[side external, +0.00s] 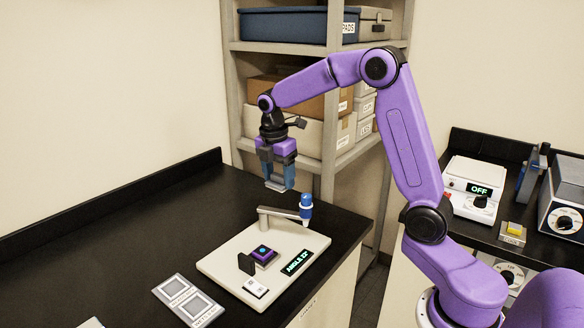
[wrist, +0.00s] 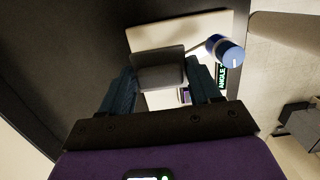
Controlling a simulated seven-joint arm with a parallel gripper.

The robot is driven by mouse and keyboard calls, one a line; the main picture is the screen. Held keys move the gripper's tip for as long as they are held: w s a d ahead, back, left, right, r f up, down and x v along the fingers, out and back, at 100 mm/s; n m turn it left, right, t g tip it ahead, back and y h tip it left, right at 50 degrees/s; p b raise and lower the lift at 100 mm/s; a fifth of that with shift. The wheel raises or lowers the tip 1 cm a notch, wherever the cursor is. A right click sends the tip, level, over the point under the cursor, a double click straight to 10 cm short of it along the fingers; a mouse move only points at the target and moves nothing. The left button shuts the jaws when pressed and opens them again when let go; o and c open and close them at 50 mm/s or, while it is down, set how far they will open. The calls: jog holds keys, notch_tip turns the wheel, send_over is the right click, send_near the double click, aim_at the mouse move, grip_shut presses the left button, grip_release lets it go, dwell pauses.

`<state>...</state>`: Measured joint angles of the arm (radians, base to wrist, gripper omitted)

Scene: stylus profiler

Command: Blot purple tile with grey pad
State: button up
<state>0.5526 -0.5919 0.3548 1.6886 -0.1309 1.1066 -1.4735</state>
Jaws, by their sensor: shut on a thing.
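My gripper (side external: 278,178) is shut on a grey pad (side external: 275,186) and holds it in the air, above and behind the profiler's arm. In the wrist view the grey pad (wrist: 160,68) sits between the fingers. The purple tile (side external: 264,255) lies on the pale profiler base (side external: 222,263), with a blue spot on top. The pad is well apart from the tile.
A grey profiler arm with a blue-and-white stylus head (side external: 306,207) stands behind the tile. A dark upright plate (side external: 246,264) is beside the tile. A display (side external: 297,262) reads an angle. A two-square tray (side external: 188,299) lies front left.

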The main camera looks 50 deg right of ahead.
send_over(263, 250)
jog(key=f, duration=0.4)
jog(key=shift+s+a, duration=0.1)
jog(key=shift+a, duration=0.15)
jog(key=shift+f, duration=2.45)
jog(key=shift+f, duration=0.65)
jog(key=shift+r, duration=3.05)
